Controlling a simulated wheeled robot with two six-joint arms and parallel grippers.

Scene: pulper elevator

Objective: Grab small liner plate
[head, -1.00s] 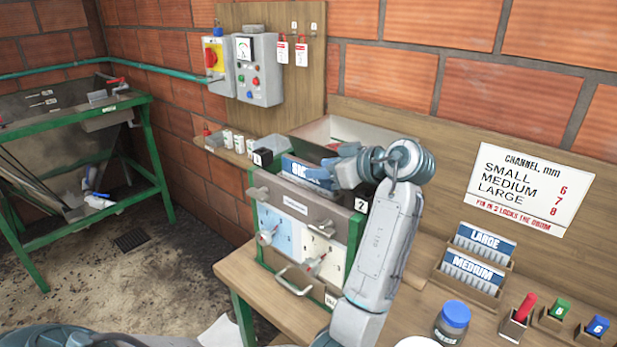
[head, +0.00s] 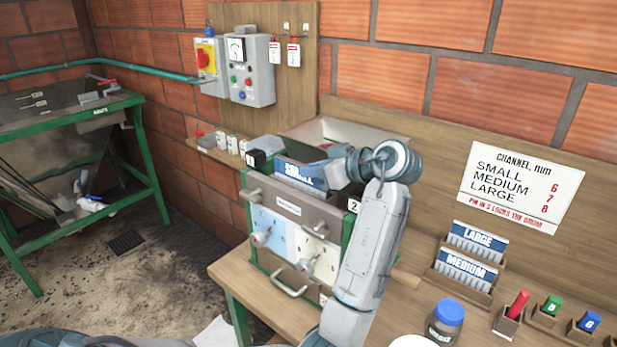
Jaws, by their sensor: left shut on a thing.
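The small liner plate (head: 297,174) is blue with a white "SMALL" label, and sits at the top of the grey and green machine (head: 318,213) on the bench. My left gripper (head: 333,170) is shut on its right end. The fingertips are partly hidden by the gripper and arm, and the plate's lower edge is hidden behind the machine's top front. I cannot tell whether the plate is clear of the machine. My right gripper is not in view.
Large (head: 480,240) and medium (head: 467,268) plates stand in wooden holders at the right. A blue-lidded jar (head: 446,322) and red, green and blue pegs stand in front. An open-topped hopper (head: 345,131) rises behind the machine. A control box (head: 251,72) hangs on the back board.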

